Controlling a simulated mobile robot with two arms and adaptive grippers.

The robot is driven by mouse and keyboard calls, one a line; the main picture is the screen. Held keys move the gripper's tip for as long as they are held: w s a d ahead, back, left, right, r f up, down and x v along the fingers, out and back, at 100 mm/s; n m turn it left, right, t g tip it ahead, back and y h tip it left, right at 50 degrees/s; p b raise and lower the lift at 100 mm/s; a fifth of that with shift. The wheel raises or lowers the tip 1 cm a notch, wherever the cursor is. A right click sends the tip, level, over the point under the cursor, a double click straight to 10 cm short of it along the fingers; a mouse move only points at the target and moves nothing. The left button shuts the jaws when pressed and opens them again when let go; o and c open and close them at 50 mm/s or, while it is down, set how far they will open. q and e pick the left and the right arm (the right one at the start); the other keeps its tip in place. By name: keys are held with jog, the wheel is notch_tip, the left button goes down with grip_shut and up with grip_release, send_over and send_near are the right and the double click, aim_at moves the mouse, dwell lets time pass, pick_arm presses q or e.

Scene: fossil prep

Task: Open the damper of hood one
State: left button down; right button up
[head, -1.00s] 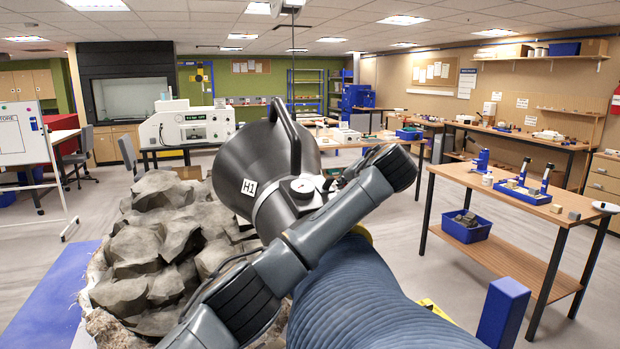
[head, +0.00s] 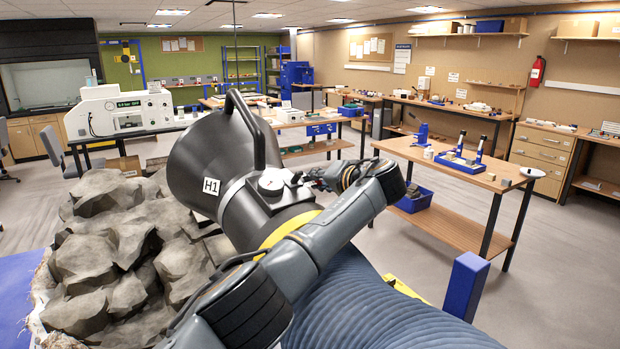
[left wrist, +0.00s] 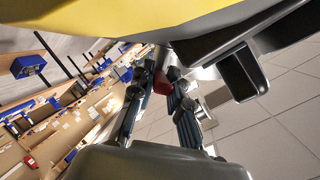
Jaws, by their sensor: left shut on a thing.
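Hood one is the black funnel-shaped hood marked H1 (head: 190,165), with a loop handle on top, above the rocks in the head view. A white round dial (head: 271,181) sits on its neck, near a yellow band. My left gripper (head: 312,178) is beside the neck, just right of the dial, partly hidden by my arm. In the left wrist view its fingers (left wrist: 160,82) are shut on a small red piece (left wrist: 162,88), which looks like the damper's knob. The rest of the damper is hidden. My right gripper is not in view.
A ribbed blue hose (head: 375,305) runs from the hood to the lower right. Grey rocks (head: 100,250) lie below left. A blue post (head: 466,285) stands at right, before a wooden workbench (head: 400,150). Open floor lies between the benches.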

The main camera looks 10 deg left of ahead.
pick_arm(q)
jog(key=shift+a+f, duration=0.15)
jog(key=shift+f, duration=0.1)
jog(key=c, duration=1.3)
grip_release()
jog(key=shift+r, duration=0.1)
jog(key=shift+v, duration=3.8)
jog(key=shift+w, duration=0.1)
